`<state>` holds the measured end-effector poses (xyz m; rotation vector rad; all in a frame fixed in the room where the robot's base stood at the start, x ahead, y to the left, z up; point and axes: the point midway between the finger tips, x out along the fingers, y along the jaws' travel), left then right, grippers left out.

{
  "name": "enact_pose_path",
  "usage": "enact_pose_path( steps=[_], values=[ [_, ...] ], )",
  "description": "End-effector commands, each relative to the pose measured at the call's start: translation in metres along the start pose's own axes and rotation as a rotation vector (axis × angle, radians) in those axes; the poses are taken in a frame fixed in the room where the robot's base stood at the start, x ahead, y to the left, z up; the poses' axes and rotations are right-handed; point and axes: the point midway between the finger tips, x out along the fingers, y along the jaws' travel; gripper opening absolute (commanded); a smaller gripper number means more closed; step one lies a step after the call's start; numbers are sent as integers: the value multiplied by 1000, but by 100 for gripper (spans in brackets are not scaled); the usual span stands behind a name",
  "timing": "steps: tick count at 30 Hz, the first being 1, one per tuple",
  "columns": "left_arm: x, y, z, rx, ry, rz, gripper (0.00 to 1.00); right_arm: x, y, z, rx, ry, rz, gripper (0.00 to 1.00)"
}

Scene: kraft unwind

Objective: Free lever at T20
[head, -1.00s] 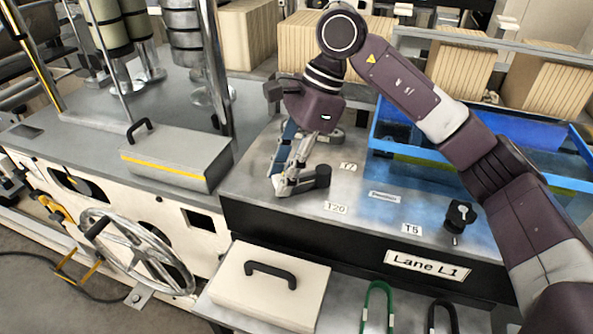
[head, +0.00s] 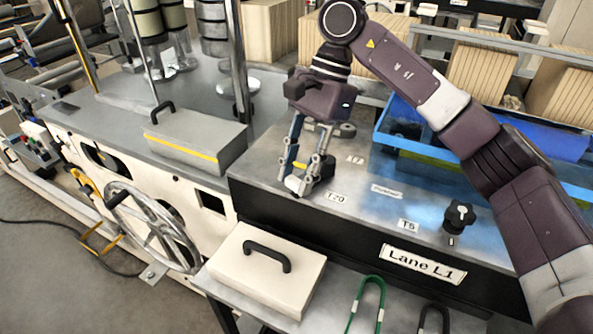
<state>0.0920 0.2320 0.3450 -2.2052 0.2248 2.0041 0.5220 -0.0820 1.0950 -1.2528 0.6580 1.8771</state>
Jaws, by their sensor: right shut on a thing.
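My right gripper (head: 304,184) comes down from above onto the grey bench top, just left of the T20 label (head: 336,197). Its fingers stand nearly upright and are closed on the T20 lever (head: 326,170). Only a dark part of the lever shows by the right finger; the fingers hide the rest, so its angle cannot be told. A small yellow patch shows between the fingers. My left gripper is not in view.
A black knob (head: 459,216) stands by the T5 label (head: 408,225). A blue tray (head: 383,135) lies behind, under my right arm. A grey box with a black handle (head: 196,140) sits left; a cream handled box (head: 266,270) is in front, below the bench.

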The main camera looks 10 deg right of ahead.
Motion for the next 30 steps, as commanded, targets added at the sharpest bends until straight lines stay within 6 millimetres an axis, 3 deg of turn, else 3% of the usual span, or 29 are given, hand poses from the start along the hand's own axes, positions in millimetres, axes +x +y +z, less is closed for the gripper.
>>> enact_pose_path(
  steps=[10, 11, 15, 25, 30],
  values=[
    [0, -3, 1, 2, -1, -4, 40, -2, 0, 0, -2, 0, -3, 0],
    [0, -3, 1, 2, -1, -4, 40, -2, 0, 0, -2, 0, -3, 31],
    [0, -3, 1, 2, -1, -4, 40, -1, 0, 0, -2, 0, -3, 46],
    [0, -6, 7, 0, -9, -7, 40, -3, 0, 0, -1, 0, -2, 46],
    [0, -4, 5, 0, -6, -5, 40, -25, -1, 0, -1, 2, -5, 46]
  ],
)
